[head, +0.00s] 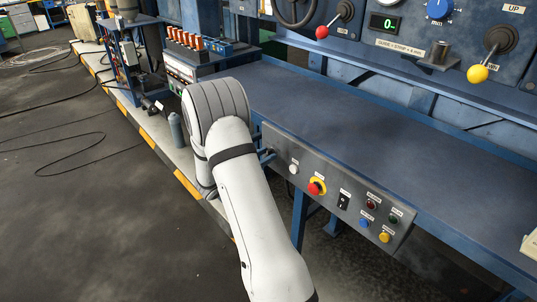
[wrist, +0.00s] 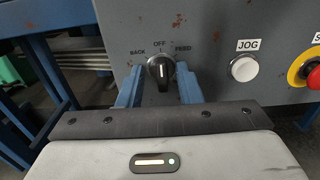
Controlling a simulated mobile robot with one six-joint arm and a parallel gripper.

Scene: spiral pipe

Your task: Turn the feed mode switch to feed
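The feed mode switch (wrist: 161,71) is a black rotary knob on a grey panel, labelled BACK, OFF and FEED, in the wrist view. Its white mark stands upright, toward OFF. My gripper (wrist: 159,88) has its two blue fingers apart, one at the left and one at the right of the knob. The knob sits between them; I cannot tell whether either finger touches it. In the head view my arm hides the switch, and only a bit of my gripper (head: 267,155) shows at the panel's left end.
Right of the switch are a white JOG button (wrist: 243,68) and a red stop button with a yellow collar (head: 316,187).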

